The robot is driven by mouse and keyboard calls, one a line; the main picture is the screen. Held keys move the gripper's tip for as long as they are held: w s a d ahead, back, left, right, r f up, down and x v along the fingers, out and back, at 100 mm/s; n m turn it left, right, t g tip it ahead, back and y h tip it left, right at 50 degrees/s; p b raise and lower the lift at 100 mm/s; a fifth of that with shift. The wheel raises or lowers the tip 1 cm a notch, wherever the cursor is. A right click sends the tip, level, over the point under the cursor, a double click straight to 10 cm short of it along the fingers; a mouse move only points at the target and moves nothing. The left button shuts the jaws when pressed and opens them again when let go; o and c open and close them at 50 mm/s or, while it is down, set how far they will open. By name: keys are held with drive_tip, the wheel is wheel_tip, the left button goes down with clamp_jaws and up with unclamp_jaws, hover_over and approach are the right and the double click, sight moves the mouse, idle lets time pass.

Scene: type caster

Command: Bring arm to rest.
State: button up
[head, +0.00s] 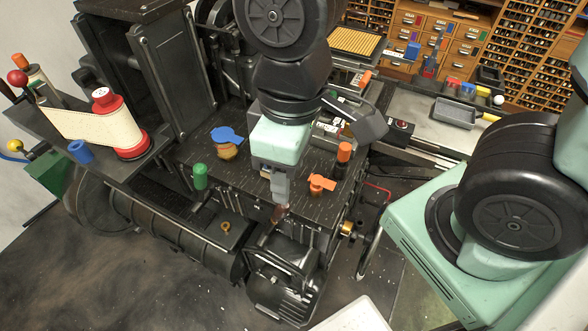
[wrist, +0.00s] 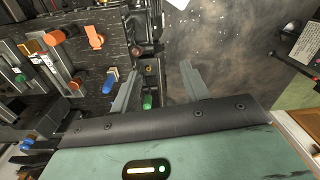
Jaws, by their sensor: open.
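My arm reaches down from the top middle of the head view. Its mint-green hand ends in my gripper (head: 279,190), which points down over the front part of the black machine top (head: 240,185). In the wrist view my gripper (wrist: 158,85) shows two grey fingers spread well apart. Nothing is held between them; the machine and floor show beyond the gap. I cannot tell the exact height of the fingertips above the machine top.
An orange handle (head: 321,184) and orange cylinder (head: 344,152) stand right of my gripper. A green cylinder (head: 200,175) and blue-topped piece (head: 227,138) are left. A red spool (head: 128,140) is farther left.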

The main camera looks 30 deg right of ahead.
drive_tip(key=shift+s+r+m, duration=0.15)
drive_tip(key=shift+s+m, duration=0.35)
drive_tip(key=shift+s, duration=0.2)
